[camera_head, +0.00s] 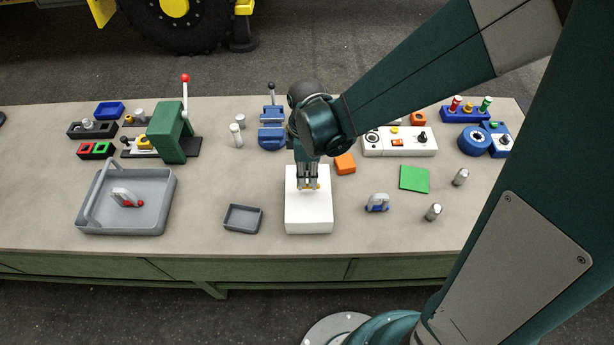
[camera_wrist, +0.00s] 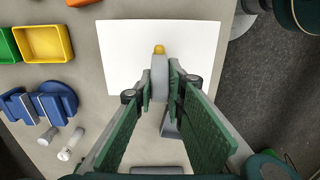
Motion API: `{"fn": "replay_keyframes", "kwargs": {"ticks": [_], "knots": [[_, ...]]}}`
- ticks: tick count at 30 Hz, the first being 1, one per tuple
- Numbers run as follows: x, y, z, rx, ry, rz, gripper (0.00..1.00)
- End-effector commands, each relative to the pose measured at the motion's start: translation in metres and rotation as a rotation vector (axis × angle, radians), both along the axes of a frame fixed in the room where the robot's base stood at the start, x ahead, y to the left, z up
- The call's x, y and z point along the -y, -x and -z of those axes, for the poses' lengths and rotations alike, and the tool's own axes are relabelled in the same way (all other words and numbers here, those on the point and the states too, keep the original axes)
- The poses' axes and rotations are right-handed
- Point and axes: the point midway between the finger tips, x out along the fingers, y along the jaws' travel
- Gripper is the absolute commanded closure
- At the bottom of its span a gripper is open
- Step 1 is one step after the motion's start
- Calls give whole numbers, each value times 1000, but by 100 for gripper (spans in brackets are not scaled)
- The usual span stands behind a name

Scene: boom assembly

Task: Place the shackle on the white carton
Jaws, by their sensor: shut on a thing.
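The white carton (camera_head: 309,216) stands near the front middle of the table. It also shows in the wrist view (camera_wrist: 200,40) under my fingers. My gripper (camera_head: 308,184) points down over the carton's back half. It is shut on a grey shackle (camera_wrist: 159,78) with a yellow end. The fingers hide much of the shackle. I cannot tell whether it touches the carton top. Another grey shackle with red ends (camera_head: 127,198) lies in the grey tray. A grey and blue shackle (camera_head: 377,203) stands right of the carton.
The grey tray (camera_head: 150,220) is at the left, and a small dark tray (camera_head: 243,218) is just left of the carton. An orange block (camera_head: 345,163) is close behind the carton's right side. A green square (camera_head: 414,178) and metal cylinders are further right.

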Motion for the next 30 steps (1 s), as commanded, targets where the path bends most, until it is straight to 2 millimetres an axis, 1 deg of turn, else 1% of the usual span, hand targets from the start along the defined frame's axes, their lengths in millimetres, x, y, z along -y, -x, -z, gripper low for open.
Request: {"fn": "replay_keyframes", "kwargs": {"ticks": [3, 8, 19, 24, 25, 27, 28, 30], "knots": [[0, -1, 12, 0, 0, 0, 100], [0, 0, 20, 0, 0, 0, 100], [0, 0, 22, 0, 0, 0, 100], [0, 0, 26, 0, 0, 0, 100], [0, 0, 25, 0, 0, 0, 83], [0, 0, 25, 0, 0, 0, 73], [0, 0, 25, 0, 0, 0, 72], [0, 0, 25, 0, 0, 0, 72]]}}
